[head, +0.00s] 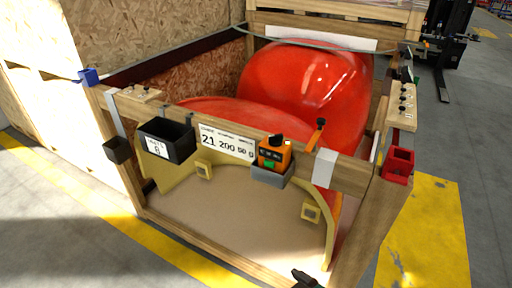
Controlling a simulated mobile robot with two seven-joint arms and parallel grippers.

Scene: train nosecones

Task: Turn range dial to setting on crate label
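An orange device (274,155) with a black knob (277,140) on top and a small green patch on its front sits in a grey holder (271,176) on the crate's front rail. The knob's setting is too small to read. The white crate label (227,143) is left of it on the same rail. Its large figures seem to read 21, 200, 50, 0; the small headings above them are unreadable. Neither gripper shows clearly. A small dark piece (306,279) pokes up at the bottom edge, and I cannot tell what it is.
The wooden crate holds large red nosecones (305,80). A black bin (166,140) hangs left of the label. A blue bracket (88,76), a red holder (398,165) and a wooden block with knobs (402,106) sit on the crate's edges. A forklift (448,40) stands behind.

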